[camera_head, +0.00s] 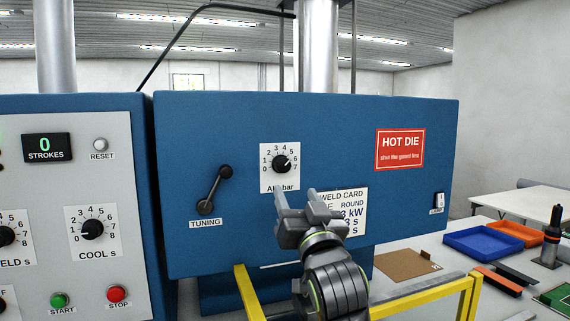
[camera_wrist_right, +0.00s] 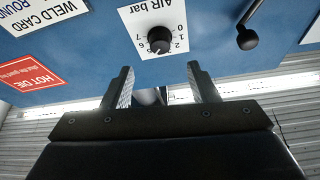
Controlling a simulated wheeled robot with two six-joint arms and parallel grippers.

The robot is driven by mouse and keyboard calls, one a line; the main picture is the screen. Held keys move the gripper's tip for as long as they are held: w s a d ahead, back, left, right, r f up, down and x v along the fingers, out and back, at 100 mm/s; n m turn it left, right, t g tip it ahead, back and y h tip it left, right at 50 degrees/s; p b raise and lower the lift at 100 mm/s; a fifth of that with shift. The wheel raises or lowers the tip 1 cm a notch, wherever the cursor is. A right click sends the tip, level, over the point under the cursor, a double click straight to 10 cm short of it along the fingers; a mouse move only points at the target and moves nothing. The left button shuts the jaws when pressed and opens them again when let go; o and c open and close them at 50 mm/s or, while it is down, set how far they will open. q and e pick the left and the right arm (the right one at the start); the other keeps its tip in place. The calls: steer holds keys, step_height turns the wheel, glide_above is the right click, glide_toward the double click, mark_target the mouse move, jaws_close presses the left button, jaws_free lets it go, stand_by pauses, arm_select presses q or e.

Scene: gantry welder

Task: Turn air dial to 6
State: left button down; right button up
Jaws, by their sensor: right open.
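The air dial (camera_head: 281,164) is a round black knob on a white scale plate marked "AIR bar", on the blue machine front. Its pale mark points to the upper right, near the 5 to 6 side of the scale; the exact number is hard to read. In the wrist view the dial (camera_wrist_right: 159,40) shows upside down, just beyond the fingertips and between their lines. My right gripper (camera_head: 297,198) is open and empty, below and slightly right of the dial in the head view, and apart from it. It covers part of the weld card (camera_head: 350,200). My left gripper is out of view.
A tuning lever (camera_head: 215,190) sits left of the dial. A lamp switch (camera_head: 438,205) and red hot die sign (camera_head: 400,149) are to the right. A yellow frame (camera_head: 250,292) stands low in front. Blue (camera_head: 484,242) and orange (camera_head: 515,232) trays lie on the table at right.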

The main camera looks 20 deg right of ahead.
mark_target(284, 167)
steer(key=p+x, duration=0.3)
steer(key=x, duration=0.5)
steer(key=shift+w+r, duration=0.15)
steer(key=shift+r, duration=0.05)
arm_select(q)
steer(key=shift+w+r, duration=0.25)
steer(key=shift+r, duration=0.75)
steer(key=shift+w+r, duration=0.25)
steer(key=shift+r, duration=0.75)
arm_select(e)
steer(key=shift+w+r, duration=0.2)
steer(key=shift+w, duration=0.4)
steer(key=c, duration=1)
